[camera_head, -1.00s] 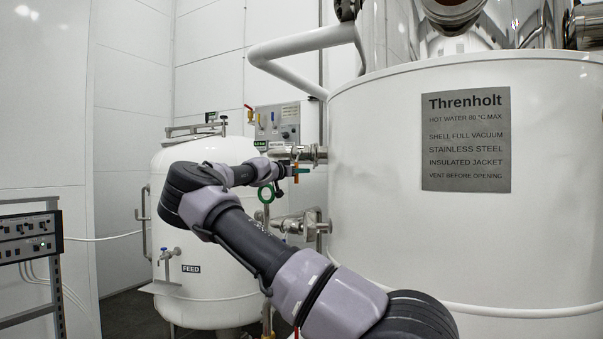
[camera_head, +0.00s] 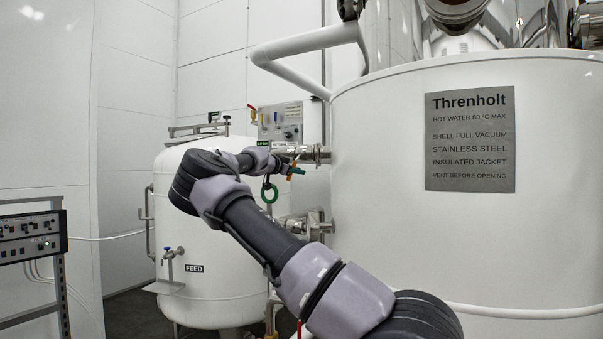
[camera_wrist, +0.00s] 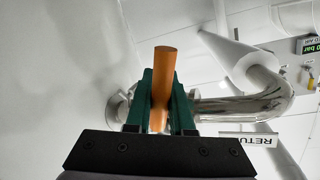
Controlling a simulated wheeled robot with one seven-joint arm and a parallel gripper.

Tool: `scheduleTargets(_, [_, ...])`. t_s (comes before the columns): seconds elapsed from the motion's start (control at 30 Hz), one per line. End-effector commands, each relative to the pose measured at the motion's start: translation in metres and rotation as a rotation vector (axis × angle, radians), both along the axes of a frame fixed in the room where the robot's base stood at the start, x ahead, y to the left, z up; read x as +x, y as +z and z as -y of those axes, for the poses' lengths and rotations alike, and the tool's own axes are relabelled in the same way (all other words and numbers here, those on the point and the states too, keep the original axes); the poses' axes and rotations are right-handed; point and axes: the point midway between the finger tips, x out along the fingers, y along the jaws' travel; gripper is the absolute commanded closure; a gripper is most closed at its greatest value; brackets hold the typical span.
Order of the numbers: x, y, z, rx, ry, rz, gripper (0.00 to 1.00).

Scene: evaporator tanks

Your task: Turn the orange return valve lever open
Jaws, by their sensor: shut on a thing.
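The orange return valve lever (camera_wrist: 165,62) stands between the green fingers of my gripper (camera_wrist: 161,103) in the wrist view, its tip sticking out past them. The fingers are shut on it. In the head view my gripper (camera_head: 292,168) is small, at the steel pipe stub (camera_head: 314,154) on the left side of the large white tank. A bit of the lever's orange shows there, tilted. The valve body is mostly hidden behind the fingers; a steel pipe (camera_wrist: 235,107) runs beside it in the wrist view. A label starting "RETU" (camera_wrist: 248,139) hangs by this pipe.
The large Threnholt tank (camera_head: 390,245) fills the right. The white FEED tank (camera_head: 215,285) stands behind my arm. A control panel (camera_head: 280,122) is on the back wall.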

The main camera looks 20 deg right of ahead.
Motion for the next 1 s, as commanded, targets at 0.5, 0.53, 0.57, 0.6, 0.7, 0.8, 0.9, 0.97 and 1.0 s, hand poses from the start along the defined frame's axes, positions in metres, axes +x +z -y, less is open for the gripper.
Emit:
scheduleTargets(0.5, [0.021,0.018,-0.023,0.356,0.003,0.321,1.00])
scheduleTargets(0.53, [0.022,0.019,-0.024,0.372,0.004,0.336,1.00])
scheduleTargets(0.57, [0.022,0.020,-0.025,0.389,0.004,0.352,1.00])
scheduleTargets(0.6, [0.023,0.022,-0.026,0.411,0.004,0.373,1.00])
scheduleTargets(0.7, [0.025,0.025,-0.029,0.459,0.003,0.416,1.00])
scheduleTargets(0.8, [0.027,0.028,-0.031,0.497,0.003,0.450,1.00])
scheduleTargets(0.9, [0.028,0.031,-0.032,0.529,0.004,0.480,1.00])
scheduleTargets(0.97, [0.028,0.032,-0.032,0.542,0.004,0.491,1.00])
scheduleTargets(1.0, [0.029,0.033,-0.033,0.549,0.004,0.498,1.00])
